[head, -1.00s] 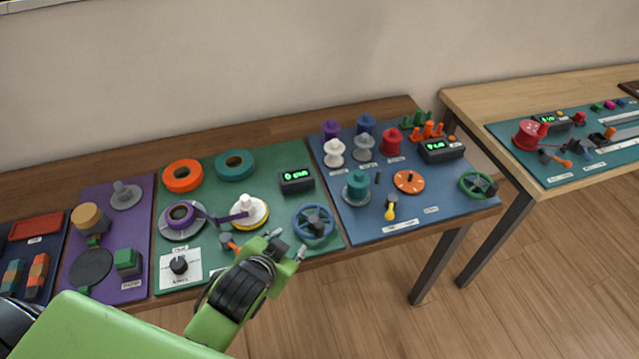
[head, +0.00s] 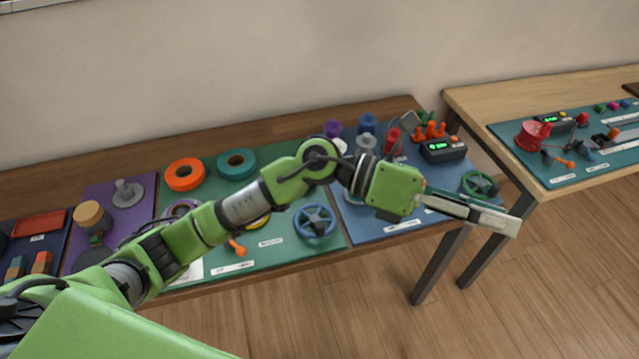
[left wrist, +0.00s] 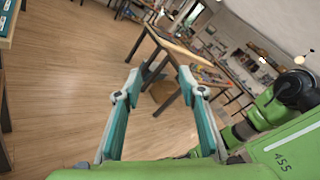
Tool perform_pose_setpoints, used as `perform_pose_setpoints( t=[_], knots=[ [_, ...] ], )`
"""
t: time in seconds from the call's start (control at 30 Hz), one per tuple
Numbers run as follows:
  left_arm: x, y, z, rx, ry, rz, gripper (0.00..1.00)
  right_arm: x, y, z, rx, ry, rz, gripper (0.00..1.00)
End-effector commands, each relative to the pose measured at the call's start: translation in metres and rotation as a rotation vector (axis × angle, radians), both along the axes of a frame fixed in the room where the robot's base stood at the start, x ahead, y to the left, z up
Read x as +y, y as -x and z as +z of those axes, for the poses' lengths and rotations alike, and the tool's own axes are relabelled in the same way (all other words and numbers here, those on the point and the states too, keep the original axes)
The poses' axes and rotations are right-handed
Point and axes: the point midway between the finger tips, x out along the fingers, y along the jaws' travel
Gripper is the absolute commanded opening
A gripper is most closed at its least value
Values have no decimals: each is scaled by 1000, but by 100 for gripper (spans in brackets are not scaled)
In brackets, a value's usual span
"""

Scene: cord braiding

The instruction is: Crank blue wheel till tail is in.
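The blue wheel (head: 328,223) with a dark hub sits at the front right of the green mat (head: 335,243). A purple roll (head: 183,205) shows partly behind my left arm. The white and yellow spool is nearly all covered by that arm, with a bit of yellow rim (head: 263,222) showing. The purple tail between roll and spool is hidden. My left gripper (head: 506,220) reaches right past the blue mat, apart from the blue wheel. In the left wrist view its two fingers (left wrist: 156,86) stand apart with nothing between them. My right gripper is not in view.
Orange (head: 184,174) and teal (head: 237,164) rolls lie at the back of the green mat. The blue mat (head: 362,233) holds several spools, a display (head: 443,150) and a green wheel (head: 480,186). A second table (head: 470,97) stands at right, across a floor gap.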

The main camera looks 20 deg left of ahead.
Motion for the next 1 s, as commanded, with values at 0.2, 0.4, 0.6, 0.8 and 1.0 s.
perform_pose_setpoints(
  t=[0.2, 0.4, 0.6, 0.8, 1.0],
  knots=[
    [73, -22, -107, -293, -646, -197, 37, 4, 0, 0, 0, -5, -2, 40],
    [195, -69, -141, -376, -1180, -269, 37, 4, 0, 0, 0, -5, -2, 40],
    [265, -88, -132, -362, -1440, -277, 37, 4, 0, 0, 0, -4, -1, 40],
    [277, -90, -137, -351, -1486, -280, 37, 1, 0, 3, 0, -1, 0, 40],
    [276, -89, -169, -347, -1482, -283, 37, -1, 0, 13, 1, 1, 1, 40]
  ],
)
